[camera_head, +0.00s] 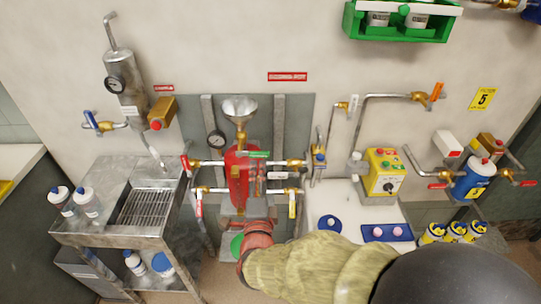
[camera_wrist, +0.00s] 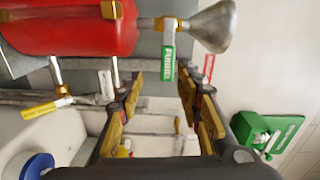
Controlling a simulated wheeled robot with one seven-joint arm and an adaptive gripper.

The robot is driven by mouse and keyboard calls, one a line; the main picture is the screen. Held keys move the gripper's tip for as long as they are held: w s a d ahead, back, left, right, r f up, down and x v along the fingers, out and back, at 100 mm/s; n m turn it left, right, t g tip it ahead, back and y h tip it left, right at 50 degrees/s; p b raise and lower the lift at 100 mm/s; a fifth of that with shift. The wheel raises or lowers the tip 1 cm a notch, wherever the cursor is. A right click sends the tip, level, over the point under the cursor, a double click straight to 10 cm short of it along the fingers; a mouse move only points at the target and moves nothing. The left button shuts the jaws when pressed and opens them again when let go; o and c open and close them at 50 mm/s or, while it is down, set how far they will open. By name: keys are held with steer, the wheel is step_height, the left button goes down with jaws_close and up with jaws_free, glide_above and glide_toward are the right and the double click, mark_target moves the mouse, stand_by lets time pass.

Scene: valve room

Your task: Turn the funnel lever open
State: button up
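The funnel lever is a green-labelled handle (camera_wrist: 168,63) on the brass valve under the metal funnel (camera_wrist: 216,26) in the wrist view. The funnel (camera_head: 240,106) stands above the red tank (camera_head: 238,170) in the head view, with the green label (camera_head: 259,154) at its right. My gripper (camera_wrist: 160,83) is open, its two yellow-and-black fingers apart. In the wrist view the lever appears in the gap between the fingertips; I cannot tell whether they touch it. Nothing is held. In the head view my arm reaches up from below and the fingers are hard to make out.
Pipes with red (camera_head: 186,165), white and yellow handles flank the tank. A metal sink (camera_head: 145,207) stands left. A white counter with a yellow control box (camera_head: 383,172) and blue trays (camera_head: 387,233) is right. A green rack (camera_wrist: 268,133) hangs on the wall.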

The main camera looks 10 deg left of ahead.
mark_target(261, 156)
steer(key=shift+m+t, duration=0.3)
steer(key=shift+m, duration=0.2)
steer(key=x, duration=0.2)
steer(key=b+x, duration=0.1)
steer(key=x, duration=0.2)
steer(key=r+x, duration=0.1)
steer(key=x, duration=0.2)
steer(key=shift+d+b, duration=0.15)
steer(key=shift+b, duration=0.25)
steer(key=shift+c, duration=0.8)
steer(key=c, duration=0.7)
steer(key=shift+s+f, duration=0.1)
jaws_close()
